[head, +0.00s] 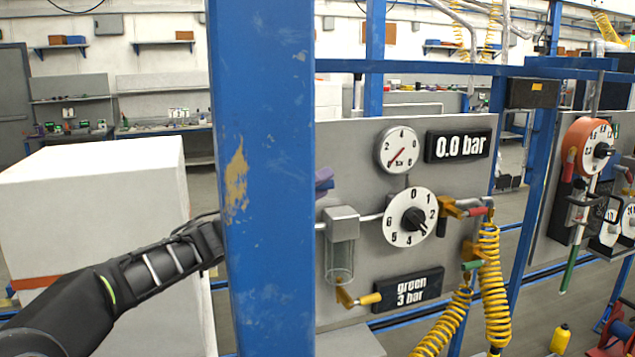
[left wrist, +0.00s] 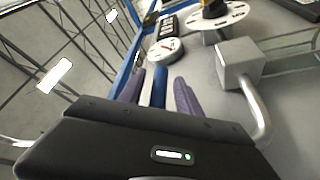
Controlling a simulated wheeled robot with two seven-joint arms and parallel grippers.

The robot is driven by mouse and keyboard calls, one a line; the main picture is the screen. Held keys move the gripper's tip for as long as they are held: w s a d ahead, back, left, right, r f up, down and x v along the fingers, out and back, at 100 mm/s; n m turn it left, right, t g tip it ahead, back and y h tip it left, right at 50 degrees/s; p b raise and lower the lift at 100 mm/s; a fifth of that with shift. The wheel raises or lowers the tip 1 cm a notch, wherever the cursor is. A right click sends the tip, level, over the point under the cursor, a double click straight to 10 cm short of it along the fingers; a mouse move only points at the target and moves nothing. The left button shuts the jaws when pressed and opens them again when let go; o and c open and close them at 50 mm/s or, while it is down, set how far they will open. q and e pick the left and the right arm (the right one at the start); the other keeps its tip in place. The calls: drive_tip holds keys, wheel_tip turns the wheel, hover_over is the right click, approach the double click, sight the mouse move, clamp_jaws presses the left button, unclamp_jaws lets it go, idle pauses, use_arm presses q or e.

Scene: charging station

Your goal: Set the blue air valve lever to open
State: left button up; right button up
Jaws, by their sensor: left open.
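The blue air valve lever (left wrist: 159,88) shows in the left wrist view as a blue bar between the two purple fingers of my left gripper (left wrist: 159,92). The fingers are open, one on each side of it, with narrow gaps showing; I cannot tell whether either finger touches it. In the head view, the blue post hides most of my left gripper (head: 324,181); only purple fingertips show past its right edge, beside the grey panel (head: 350,150). The lever cannot be made out in the head view. My right gripper is not in view.
A wide blue post (head: 262,250) stands in front of my left wrist. The panel carries a round gauge (head: 398,150), a 0.0 bar display (head: 458,145), a numbered dial (head: 410,217) and a clear filter bowl (head: 341,258). Yellow coiled hoses (head: 493,290) hang at right.

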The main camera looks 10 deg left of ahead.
use_arm(q)
drive_tip(key=shift+c, duration=0.2)
clamp_jaws()
idle(0.3)
idle(1.0)
